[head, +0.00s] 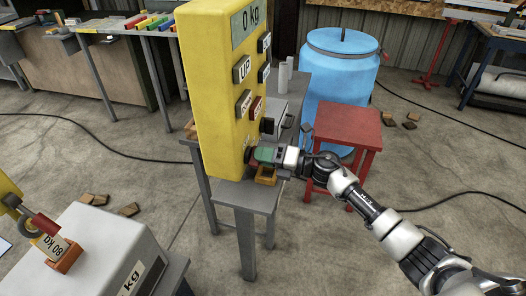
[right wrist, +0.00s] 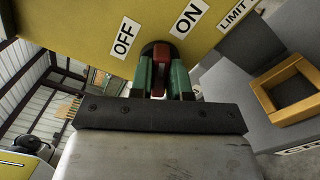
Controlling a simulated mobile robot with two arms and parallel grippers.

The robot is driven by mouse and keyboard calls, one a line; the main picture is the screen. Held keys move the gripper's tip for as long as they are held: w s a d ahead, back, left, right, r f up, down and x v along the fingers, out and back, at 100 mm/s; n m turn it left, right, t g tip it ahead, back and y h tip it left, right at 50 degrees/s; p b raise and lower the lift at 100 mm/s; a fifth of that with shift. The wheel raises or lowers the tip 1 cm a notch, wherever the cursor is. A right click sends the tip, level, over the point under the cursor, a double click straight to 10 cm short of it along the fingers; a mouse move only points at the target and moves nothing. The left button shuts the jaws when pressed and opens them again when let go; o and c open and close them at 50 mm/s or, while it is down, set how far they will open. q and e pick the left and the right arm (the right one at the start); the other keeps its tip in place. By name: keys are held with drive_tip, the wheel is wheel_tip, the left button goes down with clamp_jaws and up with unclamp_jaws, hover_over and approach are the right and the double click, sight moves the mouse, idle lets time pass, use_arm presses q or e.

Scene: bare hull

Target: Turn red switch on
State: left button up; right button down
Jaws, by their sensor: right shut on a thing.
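The yellow control box (head: 215,90) stands upright on a grey table, with a "0 kg" display and several labelled buttons on its face. My right gripper (head: 252,156) reaches in from the right to the lower part of this face. In the right wrist view the red switch (right wrist: 161,57), on a dark round mount, sits between the two green fingers of my right gripper (right wrist: 163,75), which are shut on it. The OFF label (right wrist: 125,38) is left of the switch and the ON label (right wrist: 188,18) is right. My left gripper is not in view.
A small orange-yellow open box (right wrist: 287,88) lies near the gripper. A red stool (head: 346,127) and a blue barrel (head: 340,70) stand behind my right arm.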

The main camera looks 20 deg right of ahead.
drive_tip(key=m+p, duration=0.2)
drive_tip(key=m, duration=0.3)
idle(0.8)
drive_tip(key=c, duration=1.1)
unclamp_jaws()
drive_tip(key=shift+f, duration=0.1)
drive_tip(key=shift+d, duration=0.15)
drive_tip(key=shift+b+v, duration=1.6)
drive_tip(key=shift+v, duration=3.75)
drive_tip(key=shift+f+m, duration=0.1)
drive_tip(key=shift+m, duration=0.2)
